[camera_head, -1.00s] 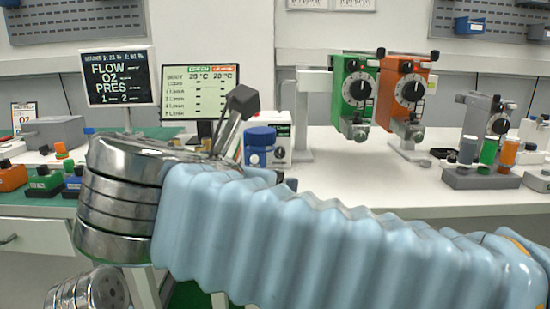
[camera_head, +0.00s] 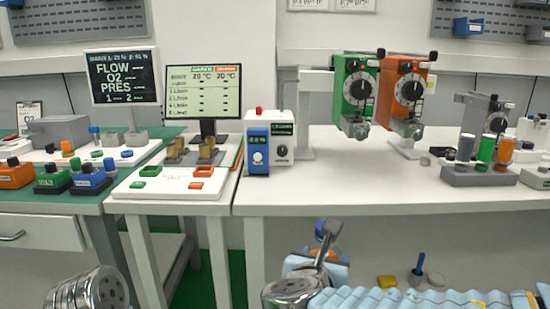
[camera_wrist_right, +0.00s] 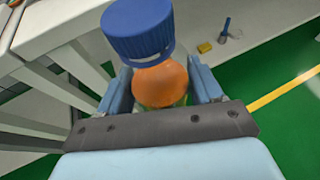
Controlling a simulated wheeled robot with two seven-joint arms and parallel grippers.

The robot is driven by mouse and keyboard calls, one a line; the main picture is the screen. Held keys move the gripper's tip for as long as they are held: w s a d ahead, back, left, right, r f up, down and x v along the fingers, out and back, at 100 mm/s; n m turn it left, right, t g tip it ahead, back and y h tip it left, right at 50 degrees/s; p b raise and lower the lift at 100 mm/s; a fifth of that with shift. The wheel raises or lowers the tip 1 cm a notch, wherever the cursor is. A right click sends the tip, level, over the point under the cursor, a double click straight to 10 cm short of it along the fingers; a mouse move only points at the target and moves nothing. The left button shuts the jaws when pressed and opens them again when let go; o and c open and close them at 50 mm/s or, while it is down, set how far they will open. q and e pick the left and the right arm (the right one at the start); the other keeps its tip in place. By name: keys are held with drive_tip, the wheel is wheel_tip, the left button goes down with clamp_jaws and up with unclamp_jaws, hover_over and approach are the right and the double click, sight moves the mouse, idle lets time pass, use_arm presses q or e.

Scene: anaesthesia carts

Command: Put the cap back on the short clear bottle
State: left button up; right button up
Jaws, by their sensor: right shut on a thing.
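My right gripper (camera_wrist_right: 162,88) is shut on a bottle (camera_wrist_right: 160,84) with an orange, rounded upper part. Its lower body is mostly hidden by my gripper. A ribbed blue cap (camera_wrist_right: 138,30) shows at the bottle's top, somewhat off to the left; I cannot tell how it is seated. In the head view my right gripper (camera_head: 318,266) is low, in front of the bench and below its top. My left gripper is not in view.
The white bench (camera_head: 400,192) has clear room at its front. A white-and-blue box (camera_head: 270,145) stands at its left end. Green (camera_head: 354,95) and orange (camera_head: 408,92) vaporizers hang behind. Beneath are a yellow block (camera_head: 387,281) and a blue-topped cylinder (camera_head: 419,266).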

drive_tip(key=w+d+f, duration=0.3)
drive_tip(key=d+f, duration=0.3)
drive_tip(key=f, duration=0.4)
drive_tip(key=w+d+f, duration=0.3)
drive_tip(key=d+f, duration=0.2)
drive_tip(key=f, duration=0.5)
drive_tip(key=shift+w+d+f+n+y, duration=0.15)
drive_tip(key=shift+w+d+n+y, duration=0.1)
drive_tip(key=shift+d+n+y, duration=0.1)
drive_tip(key=shift+a, duration=0.15)
drive_tip(key=w+a+r, duration=0.1)
drive_tip(key=w+a, duration=0.1)
drive_tip(key=a, duration=0.8)
drive_tip(key=w+a+r, duration=0.1)
drive_tip(key=w+a, duration=0.1)
drive_tip(key=a, duration=0.8)
drive_tip(key=shift+r, duration=0.1)
